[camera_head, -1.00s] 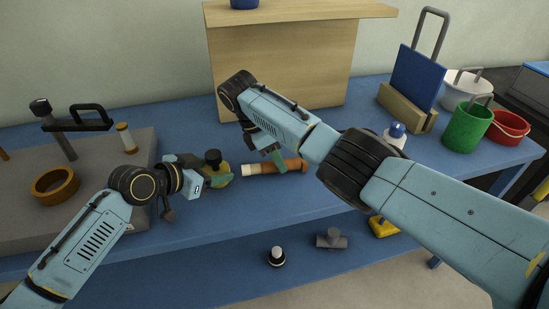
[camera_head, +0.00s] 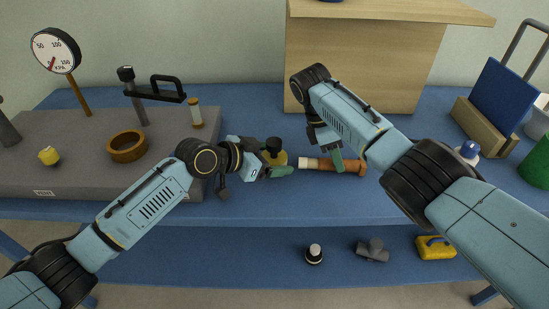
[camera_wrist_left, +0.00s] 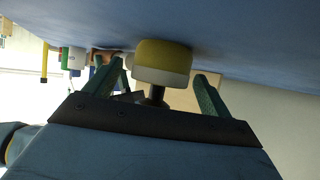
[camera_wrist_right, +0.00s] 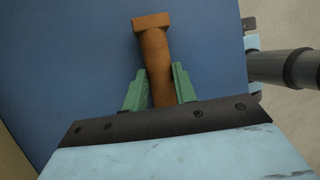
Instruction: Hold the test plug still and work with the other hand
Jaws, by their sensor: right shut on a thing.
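A brown cylinder (camera_head: 347,166) with a pale end lies on the blue bench, pale end to the left. My right gripper (camera_head: 337,158) is shut on it from above. In the right wrist view both green fingers touch the sides of the brown cylinder (camera_wrist_right: 154,62), and its flanged end sticks out beyond them. A yellow-and-white round piece (camera_wrist_left: 161,62) with a dark stem stands between the spread fingers of my left gripper (camera_wrist_left: 160,88), with gaps on both sides. Its black knob (camera_head: 273,145) shows in the head view. I cannot tell which piece is the test plug.
A grey slab (camera_head: 75,140) at left bears a brown ring (camera_head: 127,147), a black handle and a pressure gauge (camera_head: 56,50). A wooden box (camera_head: 370,60) stands behind. A blue panel (camera_head: 502,97) stands at right. A lower shelf (camera_head: 200,250) holds small parts.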

